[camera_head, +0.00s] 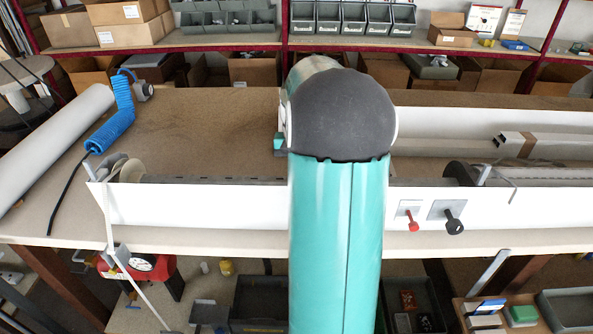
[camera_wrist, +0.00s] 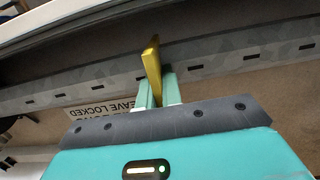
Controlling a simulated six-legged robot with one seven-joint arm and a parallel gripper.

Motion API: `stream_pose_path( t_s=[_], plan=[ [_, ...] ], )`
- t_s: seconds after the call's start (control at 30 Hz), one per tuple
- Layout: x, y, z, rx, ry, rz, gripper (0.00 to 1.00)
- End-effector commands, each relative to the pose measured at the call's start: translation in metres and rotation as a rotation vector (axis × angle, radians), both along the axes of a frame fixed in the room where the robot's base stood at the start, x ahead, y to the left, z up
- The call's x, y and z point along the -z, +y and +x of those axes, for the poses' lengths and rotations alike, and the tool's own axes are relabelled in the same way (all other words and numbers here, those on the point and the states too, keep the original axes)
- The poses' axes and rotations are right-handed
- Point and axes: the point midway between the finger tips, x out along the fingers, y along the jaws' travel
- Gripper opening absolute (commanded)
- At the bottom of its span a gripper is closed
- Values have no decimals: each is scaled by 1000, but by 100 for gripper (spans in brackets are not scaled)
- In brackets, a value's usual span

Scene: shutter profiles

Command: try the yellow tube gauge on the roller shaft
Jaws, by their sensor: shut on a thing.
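The yellow tube gauge (camera_wrist: 152,66) stands up between the two pale green fingers of my gripper (camera_wrist: 158,92) in the wrist view. The gripper is shut on its lower part. A grey metal bar with slots, which looks like the roller shaft (camera_wrist: 221,65), crosses the wrist view behind the gauge. The gauge overlaps it in the picture; I cannot tell whether they touch. In the head view, the slotted bar (camera_head: 225,181) runs along the white casing, with its middle hidden by my arm. My gripper and the gauge are hidden there.
The long white casing (camera_head: 200,207) lies along the bench front, with red and black knobs (camera_head: 413,222) at right. A blue coiled hose (camera_head: 112,120) and pale roll (camera_head: 50,140) lie at left. An upside-down label (camera_wrist: 100,108) shows in the wrist view.

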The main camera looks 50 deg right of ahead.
Motion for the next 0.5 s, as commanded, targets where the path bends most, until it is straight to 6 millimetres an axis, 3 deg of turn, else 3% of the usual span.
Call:
stream_pose_path(
  t_s=[0.5],
  plan=[
    [-3, 0, 0, 0, -1, -1, 0]
  ],
)
